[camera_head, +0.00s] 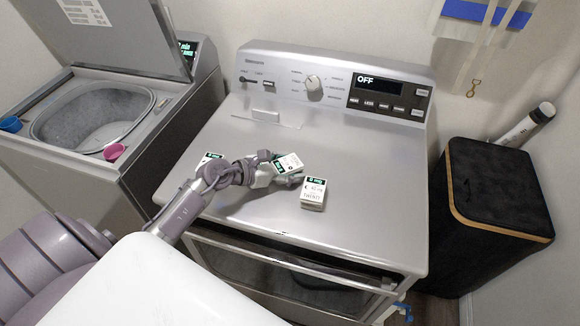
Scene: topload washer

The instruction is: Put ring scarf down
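My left gripper (281,169) is over the top of the silver dryer (240,205), with its fingers around a small white box with a green end (291,161). This box is tilted and appears held between the fingers, which hide part of it. A similar white and green box (313,194) stands on the dryer just right of the gripper. Another (209,158) is partly hidden behind my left arm. I cannot make out a thing that is clearly a ring scarf. My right gripper is not in view.
An open topload washer (172,90) stands left, with a blue cup (10,124) and a pink cup (114,152) on its rim. A black hamper (490,210) stands right. Blue and white strips (485,14) hang on the wall. The dryer top's right side is clear.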

